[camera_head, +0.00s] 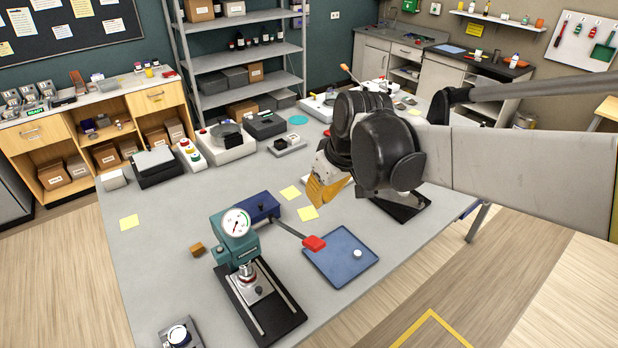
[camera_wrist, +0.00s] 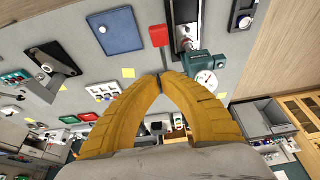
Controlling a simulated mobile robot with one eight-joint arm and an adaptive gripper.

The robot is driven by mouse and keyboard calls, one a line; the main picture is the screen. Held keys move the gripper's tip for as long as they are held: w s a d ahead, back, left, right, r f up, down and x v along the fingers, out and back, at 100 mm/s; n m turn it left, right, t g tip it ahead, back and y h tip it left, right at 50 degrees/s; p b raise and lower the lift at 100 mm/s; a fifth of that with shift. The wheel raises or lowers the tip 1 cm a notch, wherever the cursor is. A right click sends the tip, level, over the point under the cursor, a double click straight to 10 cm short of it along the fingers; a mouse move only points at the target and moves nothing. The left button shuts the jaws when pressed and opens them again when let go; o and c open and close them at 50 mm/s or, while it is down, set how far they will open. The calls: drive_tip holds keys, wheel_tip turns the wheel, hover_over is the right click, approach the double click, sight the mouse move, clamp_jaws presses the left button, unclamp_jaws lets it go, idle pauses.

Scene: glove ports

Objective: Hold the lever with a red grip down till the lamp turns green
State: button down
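The lever's red grip (camera_head: 314,243) is at the end of a dark rod that runs out of a blue housing (camera_head: 262,207) on the grey table. The grip overlaps the edge of a blue tray in the head view; I cannot tell its height. It also shows in the wrist view (camera_wrist: 159,36), beyond my fingertips. My gripper (camera_head: 316,203) has yellow fingers and hangs above the table, behind and apart from the red grip. In the wrist view its fingertips (camera_wrist: 160,77) meet with nothing between them. I cannot make out for sure which lamp belongs to the lever.
A teal press with a dial gauge (camera_head: 236,225) stands left of the lever. The blue tray (camera_head: 340,270) holds a small white round piece. A box with red, yellow and green caps (camera_head: 190,153) stands at the back left. Yellow notes (camera_head: 308,213) lie on the table.

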hover_over(319, 240)
drive_tip(key=w+a, duration=0.2)
drive_tip(key=w, duration=0.1)
wheel_tip(319, 240, down, 9)
drive_tip(key=shift+s+f, duration=0.1)
drive_tip(key=shift+s, duration=0.05)
drive_tip(key=f, duration=0.2)
drive_tip(key=s+f, duration=0.1)
drive_tip(key=shift+d, duration=0.4)
drive_tip(key=shift+s+d+f, duration=0.1)
drive_tip(key=shift+s+f, duration=0.05)
drive_tip(key=shift+f, duration=0.25)
drive_tip(key=shift+s+f, duration=0.1)
drive_tip(key=b, duration=0.1)
drive_tip(key=f+b, duration=0.1)
drive_tip(key=s+f+t+b, duration=0.1)
drive_tip(key=shift+d+f+y, duration=0.25)
drive_tip(key=shift+d+y, duration=0.05)
drive_tip(key=shift+d, duration=0.1)
wheel_tip(319, 240, down, 15)
drive_tip(key=s+d+t+y+b, duration=0.1)
drive_tip(key=s+t+b, duration=0.1)
drive_tip(key=b, duration=1.6)
drive_tip(key=shift+f+t+y, duration=0.2)
drive_tip(key=shift+t+y, duration=0.1)
